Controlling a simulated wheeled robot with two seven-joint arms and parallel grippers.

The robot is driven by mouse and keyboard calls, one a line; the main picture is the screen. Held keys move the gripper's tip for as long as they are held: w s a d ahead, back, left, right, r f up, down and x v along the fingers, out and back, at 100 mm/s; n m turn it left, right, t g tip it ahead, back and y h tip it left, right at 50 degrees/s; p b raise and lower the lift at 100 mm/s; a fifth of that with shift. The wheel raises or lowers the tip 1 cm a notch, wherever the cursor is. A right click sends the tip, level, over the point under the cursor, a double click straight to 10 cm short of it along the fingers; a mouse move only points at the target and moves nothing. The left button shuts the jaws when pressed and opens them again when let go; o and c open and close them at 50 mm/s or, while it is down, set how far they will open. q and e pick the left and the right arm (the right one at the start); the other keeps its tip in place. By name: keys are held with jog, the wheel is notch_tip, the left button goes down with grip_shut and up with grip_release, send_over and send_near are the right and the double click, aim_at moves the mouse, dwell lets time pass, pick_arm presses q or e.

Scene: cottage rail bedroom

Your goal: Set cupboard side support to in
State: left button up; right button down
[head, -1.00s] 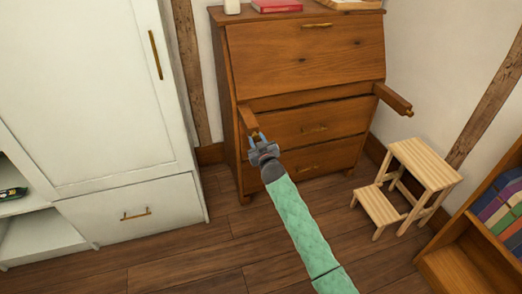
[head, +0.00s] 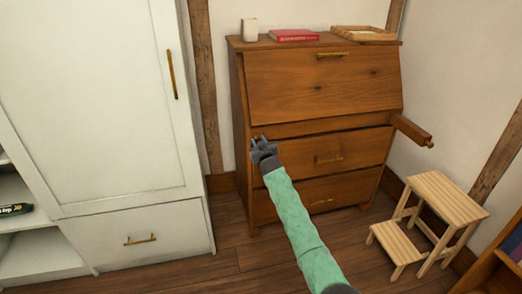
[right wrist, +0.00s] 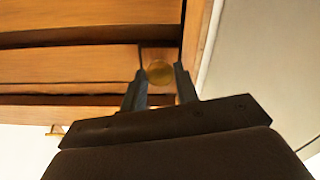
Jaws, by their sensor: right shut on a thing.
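The wooden bureau (head: 322,88) stands against the wall with its sloping front closed. Its cupboard-side support, at the left beside the white cupboard (head: 110,95), lies pushed back at the bureau's front, mostly hidden behind my right gripper (head: 259,140). My right gripper is shut on this knob. The other support (head: 411,129), at the right, sticks out from the bureau. My left gripper is not in view.
A wooden step stool (head: 437,195) stands right of the bureau. A red book (head: 293,36), a white cup-like item (head: 250,29) and a wooden tray (head: 362,40) are on top. The floor before the bureau is clear.

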jog(key=shift+w+r, duration=0.2)
jog(key=c, duration=1.5)
grip_release()
jog(key=o, duration=0.4)
jog(key=shift+w+a+f, duration=0.15)
jog(key=shift+o, duration=0.2)
jog(key=v, duration=0.8)
